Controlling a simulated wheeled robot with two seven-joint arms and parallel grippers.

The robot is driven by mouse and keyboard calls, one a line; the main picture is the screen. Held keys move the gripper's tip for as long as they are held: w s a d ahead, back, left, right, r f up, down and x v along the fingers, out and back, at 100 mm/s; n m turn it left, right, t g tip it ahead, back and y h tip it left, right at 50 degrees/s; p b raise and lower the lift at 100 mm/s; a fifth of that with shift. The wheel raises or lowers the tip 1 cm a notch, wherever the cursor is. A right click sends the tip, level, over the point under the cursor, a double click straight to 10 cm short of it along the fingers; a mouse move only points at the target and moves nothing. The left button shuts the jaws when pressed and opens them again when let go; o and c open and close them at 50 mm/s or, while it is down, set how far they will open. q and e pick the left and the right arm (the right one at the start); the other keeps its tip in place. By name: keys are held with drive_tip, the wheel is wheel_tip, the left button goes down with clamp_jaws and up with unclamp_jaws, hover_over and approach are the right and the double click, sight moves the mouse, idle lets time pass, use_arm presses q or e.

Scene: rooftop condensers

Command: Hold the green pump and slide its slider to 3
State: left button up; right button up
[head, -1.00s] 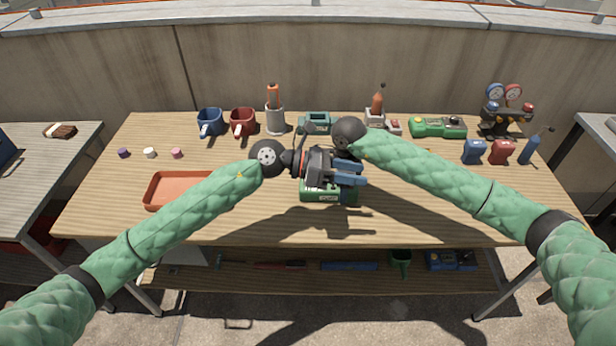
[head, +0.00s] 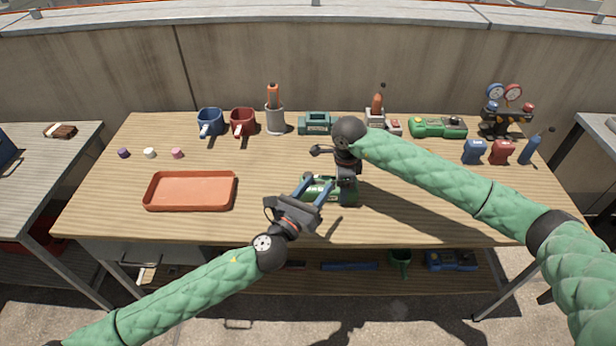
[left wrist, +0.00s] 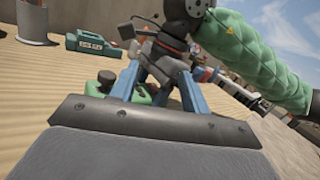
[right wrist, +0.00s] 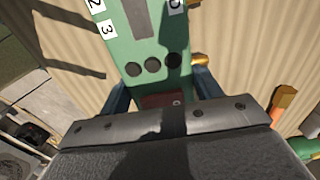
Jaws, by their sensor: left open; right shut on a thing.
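The green pump (head: 317,192) lies near the middle of the table. My right gripper (head: 347,186) is shut on it from above, at its right part. In the right wrist view the pump's green face (right wrist: 148,45) sits between the blue fingers. It shows a grey slot, several dark round dots and white labels reading 2, 3 and 0. My left gripper (head: 314,193) is open, with its blue fingers pointing at the pump's left part from the front left. In the left wrist view a dark knob (left wrist: 106,77) stands on the green body; I cannot tell the slider's setting.
An empty orange tray (head: 190,206) lies to the left. Blue (head: 210,121) and red (head: 242,121) mugs, a holder (head: 275,120), a teal device (head: 317,123) and a green device (head: 437,128) line the back.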

use_arm(q)
drive_tip(key=a+f+y, duration=0.1)
drive_tip(key=y, duration=0.1)
drive_tip(key=s+a+f+y, duration=0.1)
drive_tip(key=a+f, duration=0.1)
drive_tip(key=a+f+n+y, duration=0.1)
drive_tip(key=a+f+y, duration=0.1)
drive_tip(key=shift+s+f+t+y, duration=0.2)
drive_tip(key=shift+s+t+y, duration=0.1)
drive_tip(key=shift+s, duration=0.1)
drive_tip(key=shift+w+f, duration=0.1)
drive_tip(key=x, duration=1.1)
drive_tip(key=shift+w, duration=0.4)
